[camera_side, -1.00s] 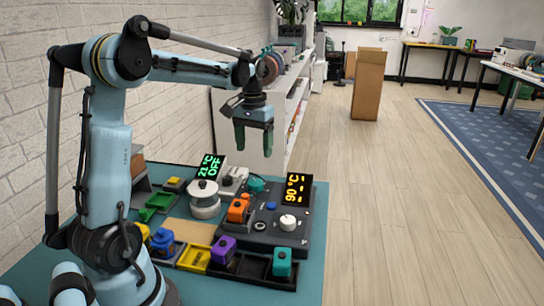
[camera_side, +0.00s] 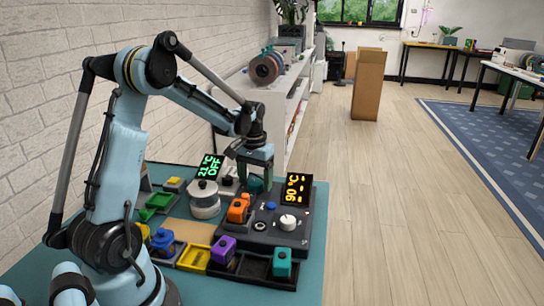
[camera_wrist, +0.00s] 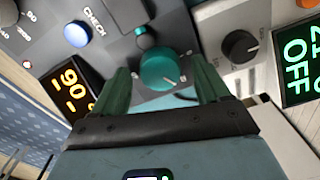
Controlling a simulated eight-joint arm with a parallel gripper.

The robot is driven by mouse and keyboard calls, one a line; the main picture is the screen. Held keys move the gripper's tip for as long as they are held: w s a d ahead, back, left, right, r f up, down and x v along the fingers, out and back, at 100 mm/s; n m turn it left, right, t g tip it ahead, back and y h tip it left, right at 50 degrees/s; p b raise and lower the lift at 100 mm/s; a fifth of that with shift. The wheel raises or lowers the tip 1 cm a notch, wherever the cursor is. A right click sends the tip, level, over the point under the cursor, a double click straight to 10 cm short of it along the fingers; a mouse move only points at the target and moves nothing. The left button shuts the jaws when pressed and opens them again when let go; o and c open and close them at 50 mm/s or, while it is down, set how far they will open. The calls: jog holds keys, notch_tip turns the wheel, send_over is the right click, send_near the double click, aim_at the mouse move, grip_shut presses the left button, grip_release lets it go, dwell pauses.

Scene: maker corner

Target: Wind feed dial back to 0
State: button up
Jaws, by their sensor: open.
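A round teal dial (camera_wrist: 158,70) with a light pointer mark sits on the dark control panel (camera_side: 262,238); I cannot read a feed label or its exact setting. In the side view the teal dial (camera_side: 256,185) shows partly between my fingers. My gripper (camera_side: 254,180) is open and points down over it. In the wrist view the green fingers of my gripper (camera_wrist: 162,66) stand on either side of the teal dial, and I cannot tell whether they touch it. A display (camera_side: 297,189) on the panel reads 90 °C in orange.
Coloured trays and blocks fill the front.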

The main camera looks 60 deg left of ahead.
jog(key=c, duration=1)
jog(key=shift+c, duration=0.2)
jog(key=n, duration=0.5)
jog(key=shift+n, duration=0.3)
jog(key=n, duration=0.6)
jog(key=shift+n, duration=0.3)
jog(key=o, duration=1)
jog(key=shift+o, duration=0.2)
